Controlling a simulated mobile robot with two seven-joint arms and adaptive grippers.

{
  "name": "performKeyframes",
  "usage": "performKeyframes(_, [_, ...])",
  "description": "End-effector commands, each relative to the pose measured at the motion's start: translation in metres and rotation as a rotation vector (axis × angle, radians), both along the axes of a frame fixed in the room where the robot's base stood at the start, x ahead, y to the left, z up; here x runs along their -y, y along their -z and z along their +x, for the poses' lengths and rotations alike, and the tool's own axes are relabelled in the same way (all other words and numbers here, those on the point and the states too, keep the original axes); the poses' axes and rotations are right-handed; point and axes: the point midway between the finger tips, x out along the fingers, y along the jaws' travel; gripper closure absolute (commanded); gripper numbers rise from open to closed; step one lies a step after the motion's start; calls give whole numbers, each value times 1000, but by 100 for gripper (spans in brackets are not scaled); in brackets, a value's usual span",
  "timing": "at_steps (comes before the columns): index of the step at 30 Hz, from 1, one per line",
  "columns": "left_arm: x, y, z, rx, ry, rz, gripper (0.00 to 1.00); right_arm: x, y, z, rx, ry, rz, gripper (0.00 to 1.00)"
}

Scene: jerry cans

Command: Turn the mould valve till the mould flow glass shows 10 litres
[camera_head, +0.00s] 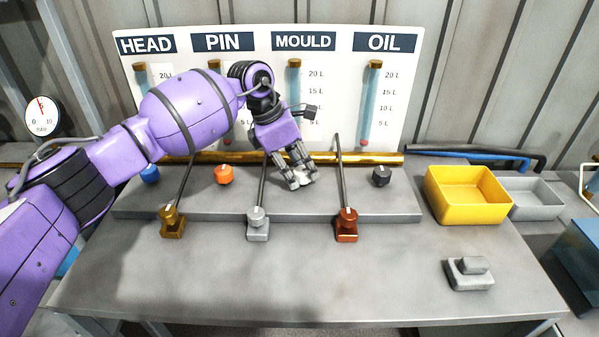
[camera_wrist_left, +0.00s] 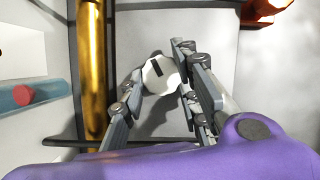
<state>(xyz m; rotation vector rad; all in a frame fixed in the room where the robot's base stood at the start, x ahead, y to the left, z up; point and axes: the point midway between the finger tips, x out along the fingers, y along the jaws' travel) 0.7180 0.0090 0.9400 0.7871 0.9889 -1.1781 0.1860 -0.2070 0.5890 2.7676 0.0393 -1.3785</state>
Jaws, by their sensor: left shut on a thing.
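The white mould valve knob (camera_head: 301,179) sits on the grey ledge below the MOULD label. My left gripper (camera_head: 303,181) is shut on it from above; in the left wrist view the white knob (camera_wrist_left: 160,75), with a dark mark on top, is between the fingers. The mould flow glass (camera_head: 294,80) is a blue tube with a brass cap and a scale marked in litres. My wrist hides its lower part in the head view. A tube with a red float (camera_wrist_left: 22,94) shows at the left of the wrist view; no figures are readable there. My right gripper is out of view.
Blue (camera_head: 150,174), orange (camera_head: 224,174) and black (camera_head: 381,177) knobs stand along the same ledge. A brass pipe (camera_head: 370,158) runs behind. Thin rods rise from three fittings in front. A yellow bin (camera_head: 466,207) stands right; the front of the bench is mostly clear.

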Motion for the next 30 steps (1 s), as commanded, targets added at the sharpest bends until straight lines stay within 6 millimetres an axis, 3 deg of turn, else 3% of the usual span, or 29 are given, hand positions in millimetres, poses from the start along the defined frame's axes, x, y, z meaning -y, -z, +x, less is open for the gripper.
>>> performKeyframes(10, [-4,-2,7,13,110,4,97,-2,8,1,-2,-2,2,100])
performKeyframes(25, [-4,-4,8,15,126,0,97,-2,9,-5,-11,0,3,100])
performKeyframes(26, [-4,-4,8,15,126,0,68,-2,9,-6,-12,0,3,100])
performKeyframes(28, [-3,-4,8,15,126,0,59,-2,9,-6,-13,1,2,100])
performKeyframes(30, [-3,-4,7,13,128,1,57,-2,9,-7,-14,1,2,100])
